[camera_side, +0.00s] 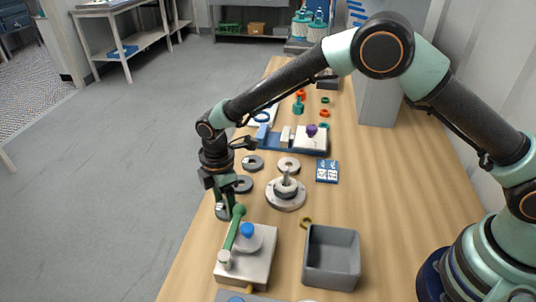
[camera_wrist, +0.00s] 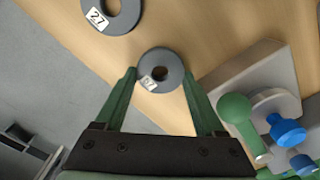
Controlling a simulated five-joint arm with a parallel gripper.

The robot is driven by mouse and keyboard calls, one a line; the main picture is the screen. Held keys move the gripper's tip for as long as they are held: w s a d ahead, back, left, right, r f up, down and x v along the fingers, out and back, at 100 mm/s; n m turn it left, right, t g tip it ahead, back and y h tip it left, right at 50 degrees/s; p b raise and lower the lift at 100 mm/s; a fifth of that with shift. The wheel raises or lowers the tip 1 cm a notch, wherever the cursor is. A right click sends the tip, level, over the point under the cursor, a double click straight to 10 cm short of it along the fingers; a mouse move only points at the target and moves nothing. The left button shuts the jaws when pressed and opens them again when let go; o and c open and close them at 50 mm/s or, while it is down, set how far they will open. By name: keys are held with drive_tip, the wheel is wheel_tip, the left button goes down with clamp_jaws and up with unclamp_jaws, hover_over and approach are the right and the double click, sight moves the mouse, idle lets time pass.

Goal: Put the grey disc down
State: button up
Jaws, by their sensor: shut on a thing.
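In the wrist view, a grey disc (camera_wrist: 174,69) with a central hole and a white number label sits between the two fingertips. My gripper (camera_wrist: 159,76) is shut on its rim. In the side view, my gripper (camera_side: 226,205) points down near the table's left edge, left of the green lever. The held disc is mostly covered there. I cannot tell whether it touches the table. Another grey disc (camera_side: 243,184), labelled 27 in the wrist view (camera_wrist: 125,17), lies just behind, and a further dark disc (camera_side: 252,162) lies beyond it.
A pale block with a green lever and blue knob (camera_side: 257,262) stands close by on the right. A round stepped metal piece (camera_side: 286,195), a pale ring (camera_side: 289,165), a grey bin (camera_side: 332,257) and a blue card (camera_side: 327,172) are on the wooden table (camera_side: 400,200).

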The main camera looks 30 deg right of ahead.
drive_tip(key=o, duration=1.1)
drive_tip(key=shift+f, duration=0.15)
drive_tip(key=shift+c, duration=0.2)
drive_tip(key=d+r+m+t, duration=0.1)
drive_tip(key=d+r+m, duration=0.15)
drive_tip(key=r, duration=0.65)
drive_tip(key=d+r+m, duration=0.1)
drive_tip(key=d+r, duration=0.3)
drive_tip(key=r, duration=0.6)
drive_tip(key=s+d+r+m+t, duration=0.2)
drive_tip(key=s+d+r+m, duration=0.1)
drive_tip(key=s+d+m, duration=0.4)
drive_tip(key=s+d+r+m+t, duration=0.2)
drive_tip(key=s+d+m, duration=0.5)
drive_tip(key=d, duration=0.6)
drive_tip(key=shift+s+r+t, duration=0.3)
drive_tip(key=shift+s+r, duration=0.1)
drive_tip(key=shift+s, duration=0.25)
